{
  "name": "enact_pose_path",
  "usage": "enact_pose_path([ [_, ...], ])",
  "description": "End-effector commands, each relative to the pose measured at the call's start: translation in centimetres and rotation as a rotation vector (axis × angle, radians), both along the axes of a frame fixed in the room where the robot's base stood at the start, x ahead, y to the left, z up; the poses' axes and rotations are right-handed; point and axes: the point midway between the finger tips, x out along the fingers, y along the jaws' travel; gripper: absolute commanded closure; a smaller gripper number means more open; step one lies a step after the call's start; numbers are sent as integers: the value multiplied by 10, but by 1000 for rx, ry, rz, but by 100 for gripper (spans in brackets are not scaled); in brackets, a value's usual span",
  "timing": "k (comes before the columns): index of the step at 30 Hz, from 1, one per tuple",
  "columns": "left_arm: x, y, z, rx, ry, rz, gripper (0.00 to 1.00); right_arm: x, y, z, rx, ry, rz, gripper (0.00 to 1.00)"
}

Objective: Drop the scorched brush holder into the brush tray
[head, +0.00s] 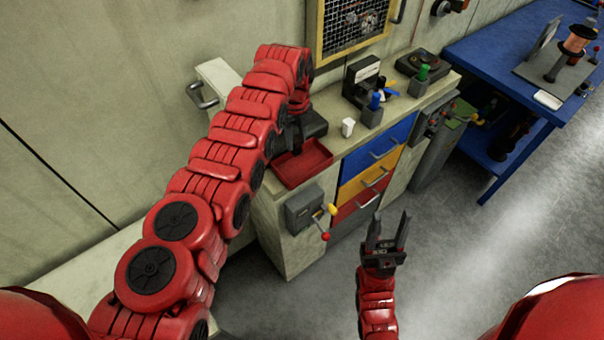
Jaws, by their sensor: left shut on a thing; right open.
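The red brush tray (313,172) sits on the left end of the pale cabinet's worktop. My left gripper (296,143) points down over the back left part of the tray, largely hidden by its own red arm. It is shut on a small dark thing, apparently the scorched brush holder; its shape and any scorching are too small and dark to make out. I cannot tell how far above the tray floor it is. My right gripper (387,232) is open and empty, fingers pointing up, in front of the cabinet and away from the tray.
A dark block (312,122) stands behind the tray. A white cup (348,127), a blue-topped holder (372,112) and a black device (362,82) stand to the right. A grey box with levers (304,208) juts from the cabinet front. A blue bench (490,45) is further right.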

Motion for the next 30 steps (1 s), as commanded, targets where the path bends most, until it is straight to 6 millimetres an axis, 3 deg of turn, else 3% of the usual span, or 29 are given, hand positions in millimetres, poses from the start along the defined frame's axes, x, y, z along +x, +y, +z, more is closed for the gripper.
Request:
enact_pose_path([
  [12,0,-1,-51,0,-1,-2,100,0,0,-38,0,0,0,50],
  [22,0,0,-54,0,-1,-1,100,0,0,-40,0,0,0,50],
  [23,0,0,-54,0,-1,-1,59,0,0,-40,0,0,0,50],
  [28,0,0,-54,0,-1,-1,29,0,0,-40,0,0,0,50],
  [30,0,0,-54,0,-1,-1,26,0,0,-40,0,0,0,50],
])
